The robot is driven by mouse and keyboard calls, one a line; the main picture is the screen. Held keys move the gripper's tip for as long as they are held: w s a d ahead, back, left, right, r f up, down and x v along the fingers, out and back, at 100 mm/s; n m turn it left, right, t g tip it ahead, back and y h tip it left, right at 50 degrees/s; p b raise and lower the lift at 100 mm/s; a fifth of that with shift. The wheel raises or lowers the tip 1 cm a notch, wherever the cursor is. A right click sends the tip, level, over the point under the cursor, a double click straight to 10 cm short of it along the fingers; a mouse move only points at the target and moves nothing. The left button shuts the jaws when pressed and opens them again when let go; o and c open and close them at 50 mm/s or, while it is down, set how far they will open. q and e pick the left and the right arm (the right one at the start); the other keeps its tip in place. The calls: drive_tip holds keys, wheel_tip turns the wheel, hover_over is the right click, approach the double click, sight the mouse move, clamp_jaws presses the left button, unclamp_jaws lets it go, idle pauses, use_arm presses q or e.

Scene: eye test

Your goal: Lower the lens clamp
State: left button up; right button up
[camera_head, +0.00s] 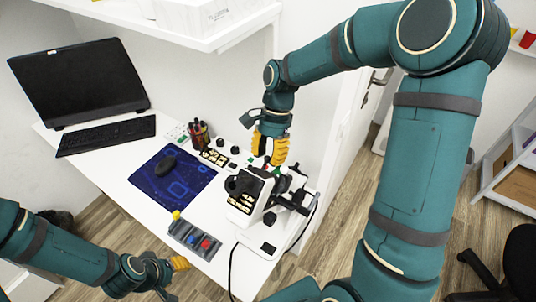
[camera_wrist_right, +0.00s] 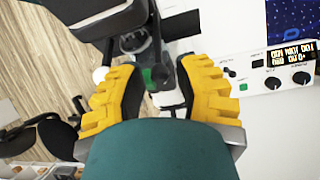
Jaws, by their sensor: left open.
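The white and black eye-test device (camera_head: 245,197) stands at the near right of the desk. My right gripper (camera_head: 270,165) points down at the device's back part. In the wrist view its yellow fingers (camera_wrist_right: 163,95) are spread, with a silver and white part (camera_wrist_right: 168,98) and a green piece (camera_wrist_right: 147,76) showing between or just beyond them. Contact is not clear. I cannot tell which part is the lens clamp. My left gripper (camera_head: 178,264) is open and empty, off the desk's front edge.
A shelf (camera_head: 170,30) overhangs the back.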

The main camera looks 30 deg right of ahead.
clamp_jaws()
drive_tip(key=shift+f, duration=0.1)
drive_tip(key=shift+w+d+f, duration=0.25)
drive_tip(key=shift+d+f, duration=0.25)
drive_tip(key=shift+f, duration=0.05)
drive_tip(key=shift+w+d+f, duration=0.25)
drive_tip(key=shift+d+f, duration=0.2)
drive_tip(key=shift+f, duration=0.1)
unclamp_jaws()
drive_tip(key=shift+r, duration=0.15)
